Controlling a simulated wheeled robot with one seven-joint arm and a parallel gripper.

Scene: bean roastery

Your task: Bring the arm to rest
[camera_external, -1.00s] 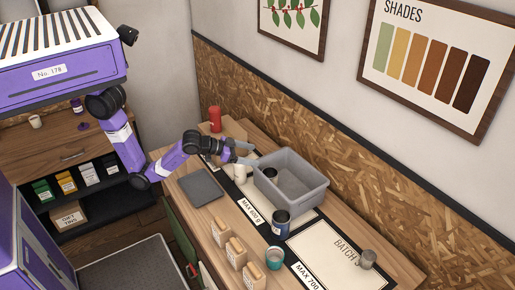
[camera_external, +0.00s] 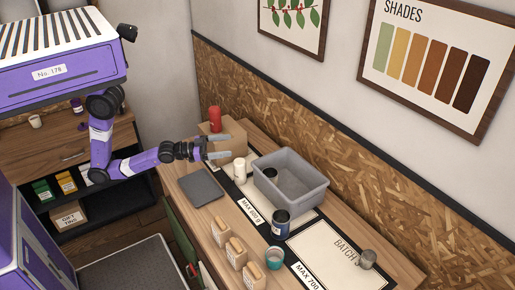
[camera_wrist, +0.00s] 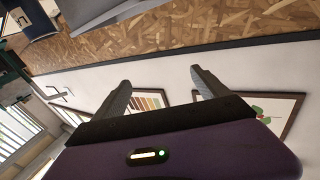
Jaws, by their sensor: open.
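My gripper (camera_external: 219,147) is at the left end of the wooden counter (camera_external: 400,268) in the external view, raised above it and pointing right. Its two fingers are apart with nothing between them. In the wrist view the fingers (camera_wrist: 160,92) stand well apart, with only the wall and framed pictures beyond them. My purple arm is bent, its elbow low at the left, clear of the counter.
A grey bin (camera_external: 290,185) stands right of my gripper. A white cup (camera_external: 239,170), a cardboard box (camera_external: 230,135), a red bottle (camera_external: 215,118) and a dark grey slab (camera_external: 200,187) are near it.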

